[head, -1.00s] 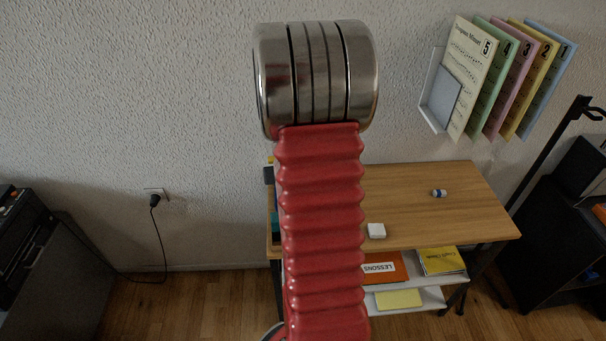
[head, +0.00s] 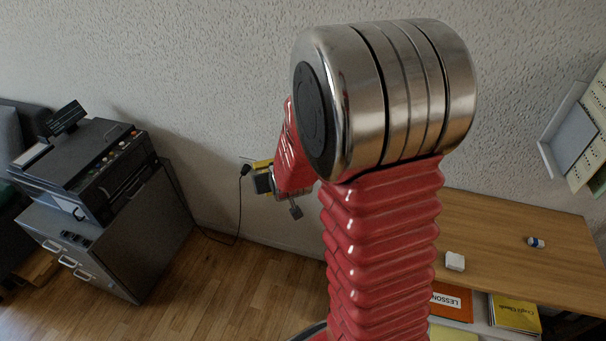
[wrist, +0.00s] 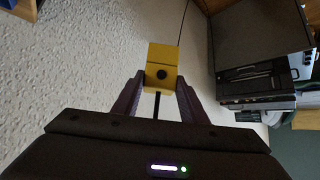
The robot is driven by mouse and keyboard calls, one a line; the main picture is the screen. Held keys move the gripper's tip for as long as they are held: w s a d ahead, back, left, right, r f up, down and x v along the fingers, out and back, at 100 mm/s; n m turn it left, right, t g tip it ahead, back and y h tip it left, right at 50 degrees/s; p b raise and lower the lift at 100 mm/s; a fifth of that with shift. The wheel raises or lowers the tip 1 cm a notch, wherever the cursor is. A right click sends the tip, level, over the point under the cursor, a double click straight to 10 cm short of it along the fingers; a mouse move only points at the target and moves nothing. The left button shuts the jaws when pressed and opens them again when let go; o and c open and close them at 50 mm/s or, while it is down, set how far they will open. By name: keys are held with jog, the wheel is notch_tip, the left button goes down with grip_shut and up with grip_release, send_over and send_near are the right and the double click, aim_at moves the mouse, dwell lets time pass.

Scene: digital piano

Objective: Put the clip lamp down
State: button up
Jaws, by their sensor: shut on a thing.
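My gripper (wrist: 160,92) is shut on a yellow block-like thing with a dark round spot, which I take to be the clip lamp (wrist: 162,67). The lamp sits between the two dark fingers in the wrist view. In the head view a bit of yellow (head: 262,164) shows at the end of my red arm, in front of the wall. The rest of the lamp and my fingers are too small or hidden there to make out.
A grey drawer cabinet (head: 128,247) with a dark machine (head: 85,165) on top stands at left. A wooden desk (head: 500,235) at right bears a small white block (head: 455,261) and a blue-and-white item (head: 536,242).

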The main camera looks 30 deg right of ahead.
jog(key=a+r+n+y, duration=0.1)
jog(key=a+n+y, duration=0.1)
jog(key=a, duration=1)
jog(key=shift+w+a+n, duration=0.2)
jog(key=shift+n, duration=0.1)
jog(key=shift+s, duration=0.1)
